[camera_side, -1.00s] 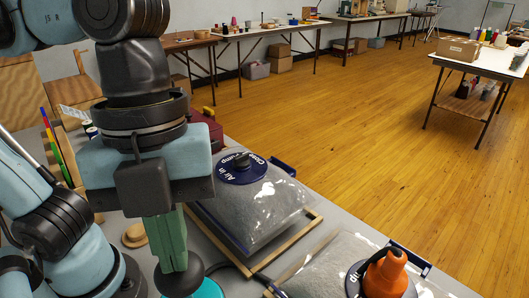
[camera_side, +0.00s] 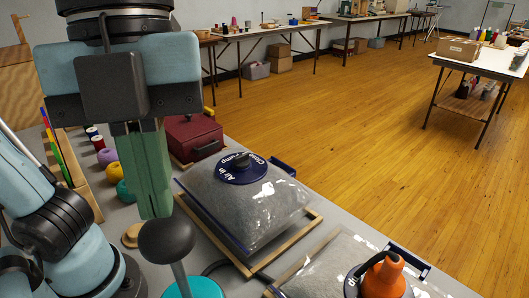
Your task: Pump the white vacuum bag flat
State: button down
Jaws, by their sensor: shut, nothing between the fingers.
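My gripper (camera_side: 155,214) points down with its green fingers shut and empty. It is just above the dark round knob (camera_side: 167,241) of a pump handle; I cannot tell whether they touch. The handle's grey shaft shows below the knob, above the teal pump body (camera_side: 195,288), which the bottom edge cuts off. Two clear bags with grey contents lie on the table. The farther bag (camera_side: 265,205) is puffed up and has a dark blue valve cap. The nearer bag (camera_side: 320,268) has an orange nozzle (camera_side: 384,276) on its valve. I cannot tell which one is called white.
A wooden-edged tray (camera_side: 290,243) lies under the farther bag. A dark hose (camera_side: 216,266) runs beside it from near the pump. A dark red case (camera_side: 193,137) stands behind, with coloured balls and spools at left. Open floor lies beyond the table.

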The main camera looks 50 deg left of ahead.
jog(key=shift+f, duration=5.5)
jog(key=shift+r, duration=5.55)
jog(key=shift+f, duration=0.15)
jog(key=shift+r, duration=0.2)
jog(key=shift+r, duration=2.95)
